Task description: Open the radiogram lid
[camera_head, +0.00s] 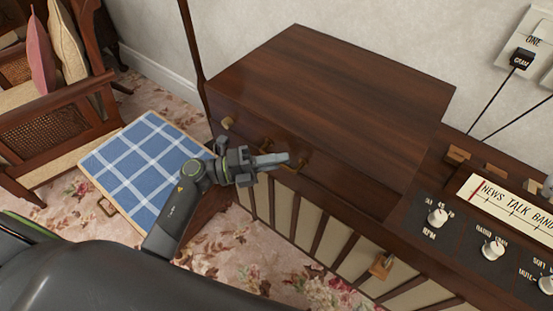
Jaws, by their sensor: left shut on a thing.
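The radiogram is a dark wooden cabinet seen from above, with its lid (340,95) lying flat and shut over its left part. A small brass handle (303,163) sits on the front face below the lid's top. My left gripper (278,160) comes in from the left and is shut on the brass handle, its fingers covering the handle's middle. A round brass knob (227,122) is on the same face, left of the gripper. My right gripper is not in view.
A control panel with white knobs (437,216) and a dial (510,205) lies right of the lid. A wall socket with a black plug (522,58) is behind.

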